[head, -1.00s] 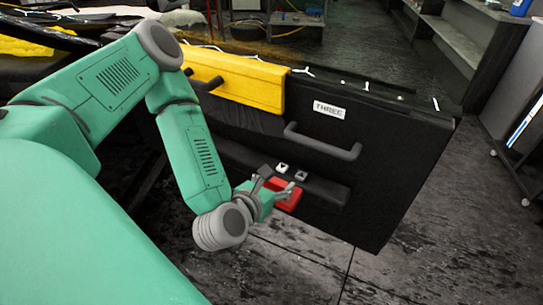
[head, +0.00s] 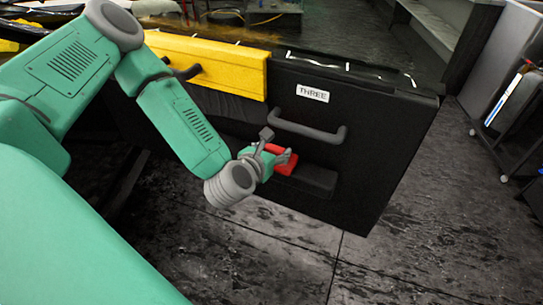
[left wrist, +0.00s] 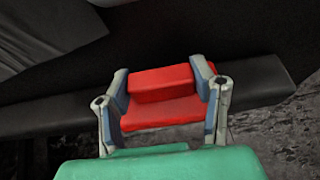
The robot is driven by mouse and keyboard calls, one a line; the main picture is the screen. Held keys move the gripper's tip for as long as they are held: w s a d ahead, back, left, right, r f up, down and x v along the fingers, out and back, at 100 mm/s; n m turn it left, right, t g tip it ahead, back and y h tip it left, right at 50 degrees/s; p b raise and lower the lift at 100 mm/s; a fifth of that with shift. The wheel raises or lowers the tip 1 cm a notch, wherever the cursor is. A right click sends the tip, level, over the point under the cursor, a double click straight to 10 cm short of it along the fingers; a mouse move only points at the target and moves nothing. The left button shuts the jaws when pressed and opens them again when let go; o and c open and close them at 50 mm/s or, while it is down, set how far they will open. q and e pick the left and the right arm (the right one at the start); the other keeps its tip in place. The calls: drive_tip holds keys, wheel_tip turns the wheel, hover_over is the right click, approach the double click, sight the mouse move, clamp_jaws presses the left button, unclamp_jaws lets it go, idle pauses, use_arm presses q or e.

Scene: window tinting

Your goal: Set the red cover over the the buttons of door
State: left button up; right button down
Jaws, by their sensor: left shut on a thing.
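The red cover (head: 283,158) is between the fingers of my left gripper (head: 277,152), at the armrest ledge of the black door (head: 370,150). In the left wrist view the red cover (left wrist: 162,95) sits between both finger pads of the left gripper (left wrist: 165,92), which is shut on it. The cover is over or just above the ledge (head: 318,180); whether it touches the ledge is unclear. The door's buttons are not visible now; the cover and gripper are in front of their area. My right gripper is not in view.
A dark grey handle (head: 308,128) sticks out from the door just above the ledge, close to the gripper. A "THREE" label (head: 312,93) is on the door.

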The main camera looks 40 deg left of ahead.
use_arm(q)
drive_tip(key=shift+w+a+f, duration=0.1)
drive_tip(key=shift+w+a, duration=0.3)
drive_tip(key=shift+w, duration=0.65)
drive_tip(key=shift+w+d+f+b, duration=0.1)
drive_tip(key=shift+d+f+b, duration=0.35)
drive_tip(key=shift+b, duration=0.45)
drive_tip(key=shift+a+f, duration=0.1)
drive_tip(key=shift+f, duration=0.05)
drive_tip(key=shift+a, duration=0.3)
drive_tip(key=shift+d+f, duration=0.1)
drive_tip(key=shift+d+f+b, duration=0.15)
drive_tip(key=shift+b, duration=0.15)
drive_tip(key=o, duration=1.3)
drive_tip(key=shift+c, duration=0.2)
